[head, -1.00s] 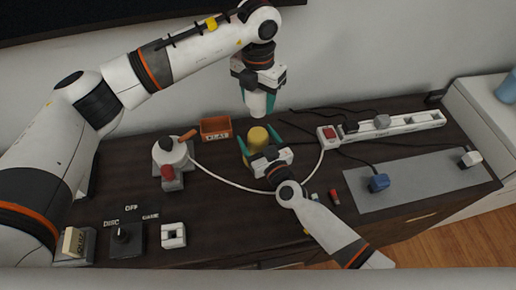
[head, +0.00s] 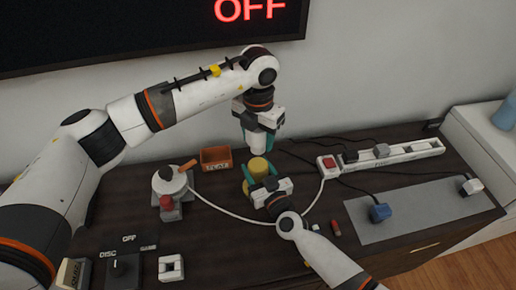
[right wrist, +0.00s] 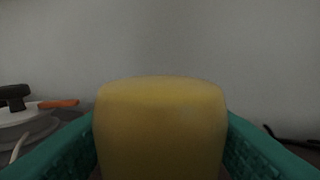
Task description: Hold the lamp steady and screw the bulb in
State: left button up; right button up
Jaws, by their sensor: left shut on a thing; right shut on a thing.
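The yellow lamp (head: 258,166) stands upright on the dark cabinet top in the head view. It fills the middle of the right wrist view (right wrist: 160,130), between two teal fingers. My right gripper (head: 259,182) is shut on it low on its sides. My left gripper (head: 261,140) points down from above, shut on a pale, whitish thing that looks like the bulb (head: 257,140). The bulb's lower end is just above the lamp top in the head view; I cannot tell whether they touch. No bulb shows in the right wrist view. The lamp's base is hidden by the right gripper.
An orange box (head: 215,158) and a round white device (head: 169,182) with an orange handle are on the left. A white power strip (head: 400,153) and plugs lie on the right, by a grey mat (head: 410,211). A white cable curves around the lamp. A wall screen reads OFF.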

aim_at(258, 151)
pick_arm(q)
jog(key=shift+f, duration=1.35)
jog(key=shift+f, duration=0.1)
jog(key=shift+f, duration=0.8)
jog(key=shift+f, duration=0.55)
